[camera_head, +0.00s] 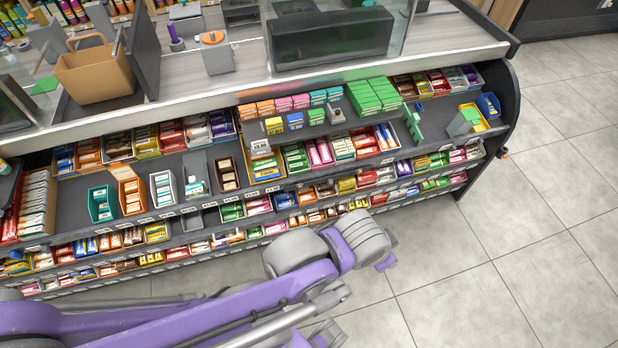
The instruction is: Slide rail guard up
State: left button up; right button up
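The candy counter (240,90) runs across the view, with stepped shelves of boxed sweets below its top. I cannot make out for certain which part is the rail guard. A green upright piece (412,122) stands on the upper shelf, right of the green boxes; I cannot tell whether it belongs to a guard. My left arm, purple and grey, comes in from the lower left and its rounded joint lies in front of the lower shelves. No gripper fingers can be made out on it. My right gripper is not seen.
A grey-and-green piece (464,121) sits at the shelf's right end. Open tiled floor (530,215) lies to the right.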

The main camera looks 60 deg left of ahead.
aim_at(330, 179)
jog(key=u, duration=1.85)
